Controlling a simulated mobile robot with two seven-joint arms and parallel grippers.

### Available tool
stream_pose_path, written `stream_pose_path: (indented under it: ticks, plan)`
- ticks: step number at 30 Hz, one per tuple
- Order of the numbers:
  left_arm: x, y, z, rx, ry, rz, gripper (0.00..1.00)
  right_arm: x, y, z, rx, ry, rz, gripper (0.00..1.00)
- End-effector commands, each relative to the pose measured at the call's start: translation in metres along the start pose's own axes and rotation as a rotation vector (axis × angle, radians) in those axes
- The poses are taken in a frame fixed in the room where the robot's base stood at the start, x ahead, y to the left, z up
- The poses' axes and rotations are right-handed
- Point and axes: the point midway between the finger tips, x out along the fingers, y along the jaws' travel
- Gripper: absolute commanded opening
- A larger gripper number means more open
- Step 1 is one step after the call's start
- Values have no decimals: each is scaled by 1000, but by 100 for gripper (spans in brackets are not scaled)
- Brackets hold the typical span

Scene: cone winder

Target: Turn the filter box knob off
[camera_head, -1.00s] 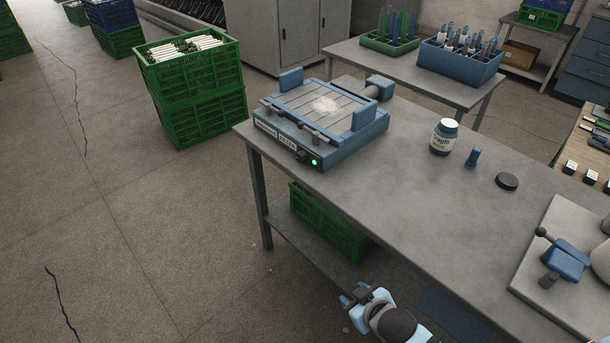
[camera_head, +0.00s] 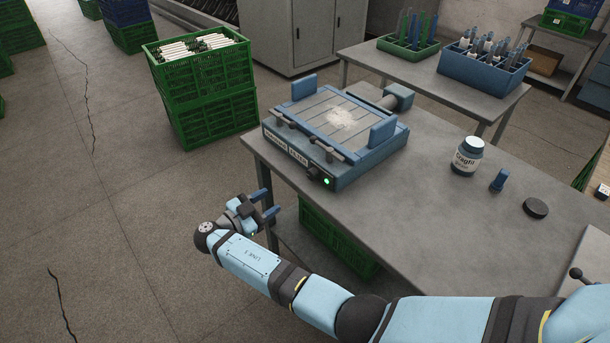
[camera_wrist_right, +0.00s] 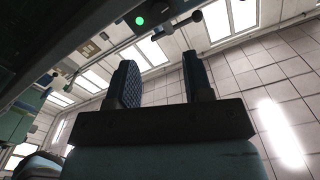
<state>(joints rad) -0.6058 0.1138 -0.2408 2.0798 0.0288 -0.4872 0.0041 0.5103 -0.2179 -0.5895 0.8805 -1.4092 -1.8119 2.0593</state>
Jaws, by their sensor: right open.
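The filter box (camera_head: 345,125) is a blue-grey box with a slatted top, at the far left corner of the table. Its black knob (camera_head: 314,173) is on the front face, left of a lit green light (camera_head: 326,181). The green light also shows at the top of the right wrist view (camera_wrist_right: 140,21); the knob's setting is too small to read. My right gripper (camera_head: 268,204) is open and empty, off the table's left edge, left of and lower than the knob, not touching it. Its two fingers stand apart in the wrist view (camera_wrist_right: 163,78). My left gripper is not in view.
The grey table (camera_head: 420,225) holds a labelled jar (camera_head: 467,157), a small blue item (camera_head: 499,180) and a black disc (camera_head: 535,207). A green crate (camera_head: 335,240) is under it. Stacked green crates (camera_head: 205,95) stand left behind. The floor left of the gripper is clear.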

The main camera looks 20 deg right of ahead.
Motion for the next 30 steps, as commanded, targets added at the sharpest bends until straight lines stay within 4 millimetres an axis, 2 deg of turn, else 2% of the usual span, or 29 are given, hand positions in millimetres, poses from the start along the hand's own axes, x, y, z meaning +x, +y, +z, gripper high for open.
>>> stream_pose_path:
  ticks: [5, 18, 24, 30]
  plan:
    - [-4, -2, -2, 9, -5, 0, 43, 17, -2, -4, 17, 15, 2, 46]
    - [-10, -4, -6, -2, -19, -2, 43, 108, -2, -5, 15, 12, 2, 46]
    - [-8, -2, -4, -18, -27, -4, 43, 130, -1, -4, 13, 11, 2, 46]
    - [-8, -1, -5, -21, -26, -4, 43, 136, -1, -3, 14, 9, 0, 46]
